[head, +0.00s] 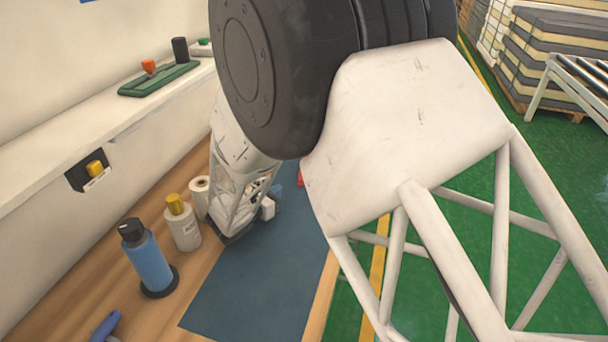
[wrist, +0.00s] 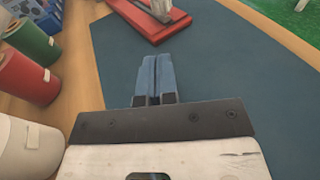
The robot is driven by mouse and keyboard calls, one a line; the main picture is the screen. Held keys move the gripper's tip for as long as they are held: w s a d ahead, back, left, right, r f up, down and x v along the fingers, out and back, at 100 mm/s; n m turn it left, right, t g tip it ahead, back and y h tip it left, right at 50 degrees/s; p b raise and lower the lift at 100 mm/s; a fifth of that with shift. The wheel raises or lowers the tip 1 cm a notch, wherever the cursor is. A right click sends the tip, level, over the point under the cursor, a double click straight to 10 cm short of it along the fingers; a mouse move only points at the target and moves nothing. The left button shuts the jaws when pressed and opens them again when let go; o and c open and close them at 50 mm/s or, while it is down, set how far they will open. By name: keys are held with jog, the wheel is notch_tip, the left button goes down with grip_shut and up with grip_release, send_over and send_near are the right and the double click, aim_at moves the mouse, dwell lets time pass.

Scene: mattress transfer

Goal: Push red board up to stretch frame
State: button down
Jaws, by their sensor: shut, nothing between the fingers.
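The red board (wrist: 140,20) lies flat on the blue mat at the top of the wrist view, with a pale metal part (wrist: 163,9) on it. Only a small red piece (head: 300,178) shows in the head view, beside my arm. My gripper (wrist: 155,58) is shut and empty, its blue fingers pointing toward the board with a gap of mat between them. In the head view my arm covers much of the work area. I cannot make out a separate stretch frame; the metal part is cut off by the picture's edge.
The blue mat (head: 255,270) is clear in front. Bottles, a blue one (head: 145,262) and a white one (head: 182,225), stand left of it. A wall ledge (head: 100,130) runs along the left.

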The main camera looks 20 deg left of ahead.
jog(key=shift+s+a+r+t+h, duration=0.15)
jog(key=shift+s+t, duration=0.2)
jog(key=shift+s, duration=0.4)
jog(key=shift+s+a+r+t+h, duration=0.15)
jog(key=shift+s+t, duration=0.2)
jog(key=shift+s, duration=0.35)
jog(key=shift+w+d+f, duration=0.1)
jog(key=shift+w+d, duration=0.05)
jog(key=shift+w, duration=0.05)
jog(key=x, duration=1.3)
jog(key=shift+w+d, duration=0.1)
jog(key=shift+w, duration=0.2)
jog(key=shift+x, duration=1.3)
jog(key=shift+s, duration=0.1)
jog(key=v, duration=1.3)
jog(key=shift+s+a, duration=0.2)
jog(key=shift+s, duration=0.15)
